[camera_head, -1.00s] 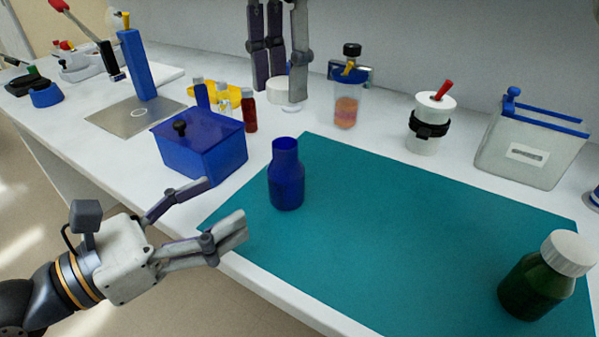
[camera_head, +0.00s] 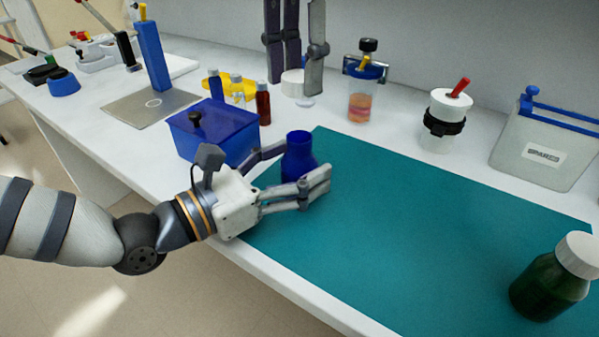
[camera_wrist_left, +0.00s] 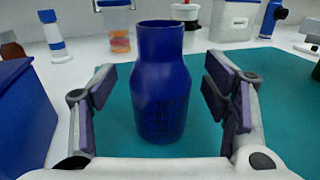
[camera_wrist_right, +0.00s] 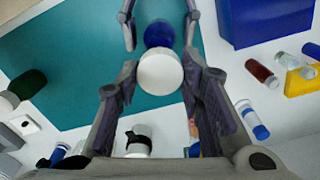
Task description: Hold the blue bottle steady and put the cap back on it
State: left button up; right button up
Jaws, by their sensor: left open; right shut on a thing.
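The blue bottle (camera_head: 299,158) stands upright and uncapped on the teal mat (camera_head: 400,220); it also shows in the left wrist view (camera_wrist_left: 161,85). My left gripper (camera_head: 300,168) is open with its fingers on either side of the bottle. In the left wrist view gaps show between the pads and the bottle. My right gripper (camera_wrist_right: 157,88) is shut on the white cap (camera_wrist_right: 160,72), held in the air behind the bottle in the head view (camera_head: 292,82). In the right wrist view the cap hides part of the bottle (camera_wrist_right: 159,33).
A blue lidded box (camera_head: 212,135) stands left of the bottle, close to my left gripper. Small vials (camera_head: 263,103), a yellow holder, an orange-filled container (camera_head: 362,100) and a white jar (camera_head: 440,122) stand behind. A green bottle (camera_head: 548,280) stands at right. The mat's middle is clear.

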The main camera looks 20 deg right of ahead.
pick_arm(q)
jog(key=shift+w+d, duration=0.1)
jog(key=shift+d, duration=0.2)
grip_shut()
pick_arm(e)
jog(key=shift+f, duration=2.5)
jog(key=shift+f, duration=0.9)
jog(key=shift+f, duration=0.55)
